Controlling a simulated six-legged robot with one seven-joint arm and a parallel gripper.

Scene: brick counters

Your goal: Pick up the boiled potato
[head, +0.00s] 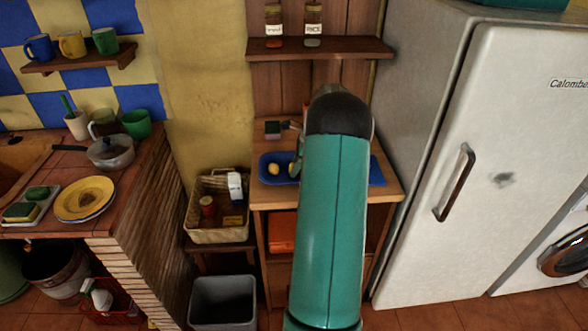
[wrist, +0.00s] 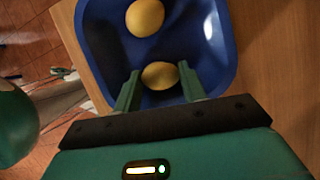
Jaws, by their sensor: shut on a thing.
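A boiled potato (wrist: 160,78), yellow and rounded, sits between the two green fingers of my gripper (wrist: 158,70) in the wrist view. The gripper is shut on it, with one finger at each side. It is at the near end of a blue tray (wrist: 222,75); I cannot tell whether it still touches the tray floor. A second similar yellow lump (wrist: 145,17) lies in the tray just beyond, apart from the fingers. In the head view the tray (head: 376,172) is on a wooden shelf unit, with a yellow lump (head: 274,169) at its left. My arm hides the tray's middle.
A tall fridge (head: 470,110) stands close on the right. A shelf with jars (head: 273,25) hangs above the wooden unit (head: 263,203). A wicker basket (head: 220,235) and a grey bin (head: 223,300) are on the left. A dark block (head: 272,129) lies behind the tray.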

